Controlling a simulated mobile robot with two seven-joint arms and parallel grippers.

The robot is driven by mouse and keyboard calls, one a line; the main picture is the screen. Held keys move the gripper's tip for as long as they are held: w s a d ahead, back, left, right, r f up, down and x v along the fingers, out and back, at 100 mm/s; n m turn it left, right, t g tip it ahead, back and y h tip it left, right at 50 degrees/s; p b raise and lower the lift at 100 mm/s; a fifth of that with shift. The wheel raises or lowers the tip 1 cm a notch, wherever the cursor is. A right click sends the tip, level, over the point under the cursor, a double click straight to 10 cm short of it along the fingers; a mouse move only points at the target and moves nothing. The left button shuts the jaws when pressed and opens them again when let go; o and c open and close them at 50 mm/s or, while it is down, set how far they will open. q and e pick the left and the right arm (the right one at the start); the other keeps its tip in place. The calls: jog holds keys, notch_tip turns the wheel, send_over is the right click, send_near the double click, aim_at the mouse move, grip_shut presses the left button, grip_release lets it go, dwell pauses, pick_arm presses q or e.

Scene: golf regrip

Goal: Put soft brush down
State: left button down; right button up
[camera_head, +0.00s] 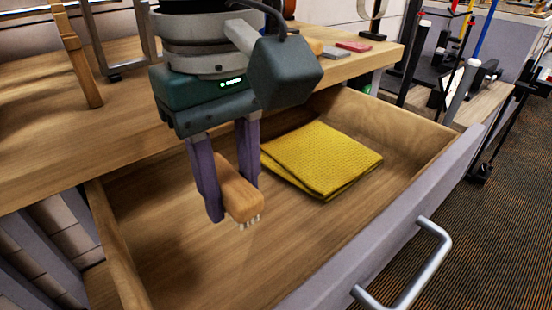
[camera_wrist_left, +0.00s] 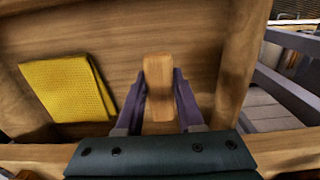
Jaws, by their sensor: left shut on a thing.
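The soft brush (camera_head: 239,190) has a light wooden back and short pale bristles that point down. My left gripper (camera_head: 232,202) is shut on it, one purple finger on each side, inside the open drawer (camera_head: 190,262). In the left wrist view the brush (camera_wrist_left: 158,84) lies between the two fingers (camera_wrist_left: 160,92), with the drawer floor behind it. The bristles show just above the floor; I cannot tell whether they touch it. My right gripper is in neither view.
A folded yellow cloth (camera_head: 322,157) lies in the drawer to the right of the brush; it also shows in the left wrist view (camera_wrist_left: 68,88). The drawer front has a metal handle (camera_head: 412,268). The drawer floor in front of the brush is bare. The wooden bench top (camera_head: 60,150) is behind.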

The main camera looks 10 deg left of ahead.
aim_at(240, 245)
pick_arm(q)
notch_tip(240, 245, down, 3)
jog(key=shift+f+b, duration=0.15)
jog(key=shift+b, duration=0.25)
jog(key=shift+f+p, duration=0.35)
jog(key=shift+f, duration=0.85)
jog(key=shift+f, duration=0.25)
